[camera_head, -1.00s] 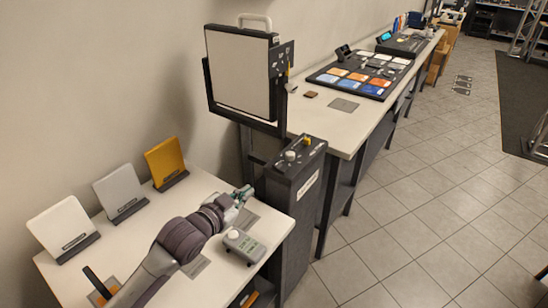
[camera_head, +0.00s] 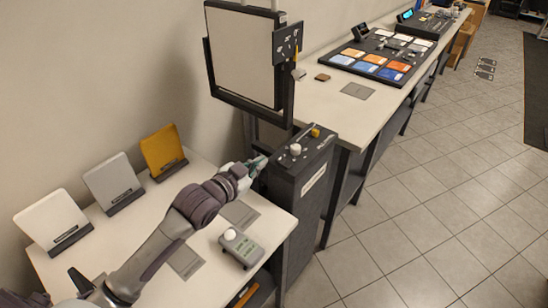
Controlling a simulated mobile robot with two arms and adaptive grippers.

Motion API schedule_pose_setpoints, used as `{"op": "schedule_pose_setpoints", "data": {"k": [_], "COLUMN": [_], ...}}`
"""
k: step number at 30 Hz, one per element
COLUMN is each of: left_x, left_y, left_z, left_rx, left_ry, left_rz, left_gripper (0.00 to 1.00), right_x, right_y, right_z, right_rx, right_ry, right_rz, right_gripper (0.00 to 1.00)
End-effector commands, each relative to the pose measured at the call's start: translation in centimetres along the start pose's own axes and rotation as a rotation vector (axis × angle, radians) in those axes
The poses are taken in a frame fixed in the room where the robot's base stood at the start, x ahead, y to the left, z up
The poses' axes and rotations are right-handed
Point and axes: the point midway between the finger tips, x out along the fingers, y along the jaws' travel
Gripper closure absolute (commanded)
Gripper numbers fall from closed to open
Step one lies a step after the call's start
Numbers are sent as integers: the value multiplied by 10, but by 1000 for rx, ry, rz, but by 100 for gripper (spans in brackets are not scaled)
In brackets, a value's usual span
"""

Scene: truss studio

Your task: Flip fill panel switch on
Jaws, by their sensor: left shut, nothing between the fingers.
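The fill panel (camera_head: 240,52) is a large pale square in a black frame, upright above the dark pedestal. A small black plate (camera_head: 287,41) with white marks is at its right side, and a small pale part sits below the plate. The dark pedestal (camera_head: 297,182) has a white knob (camera_head: 295,150) and a yellow part (camera_head: 315,132) on top. Which part is the switch I cannot tell. My left gripper (camera_head: 262,161) is shut and empty at the pedestal's upper left edge, left of the white knob; whether it touches the pedestal is unclear. My right gripper is out of view.
White, grey and yellow panels (camera_head: 163,149) stand on the near table (camera_head: 215,262) by the wall. A grey device with a white dome (camera_head: 240,248) sits near its front edge. A long table (camera_head: 330,108) with swatch boards runs back right. The tiled floor (camera_head: 430,210) is open.

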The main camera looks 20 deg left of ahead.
Motion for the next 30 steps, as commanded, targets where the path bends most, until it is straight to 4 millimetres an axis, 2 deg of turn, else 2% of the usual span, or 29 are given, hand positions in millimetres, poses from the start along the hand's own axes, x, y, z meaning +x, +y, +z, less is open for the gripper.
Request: {"op": "schedule_pose_setpoints", "data": {"k": [10, 15, 18, 21, 30], "left_x": [66, 97, 98, 101, 103], "left_y": [-1, 0, 0, 0, 0], "left_z": [-3, -1, 19, 29, 39], "left_rx": [-2, -1, 1, 1, 1], "left_ry": [1, -1, -5, -2, 0], "left_rz": [0, 1, 1, 1, 0], "left_gripper": [100, 100, 100, 100, 100], "right_x": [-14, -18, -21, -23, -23], "right_y": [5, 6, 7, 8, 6], "right_z": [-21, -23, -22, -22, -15], "right_rx": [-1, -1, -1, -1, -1], "right_ry": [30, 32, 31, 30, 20], "right_rz": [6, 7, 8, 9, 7], "right_gripper": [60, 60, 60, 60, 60]}}
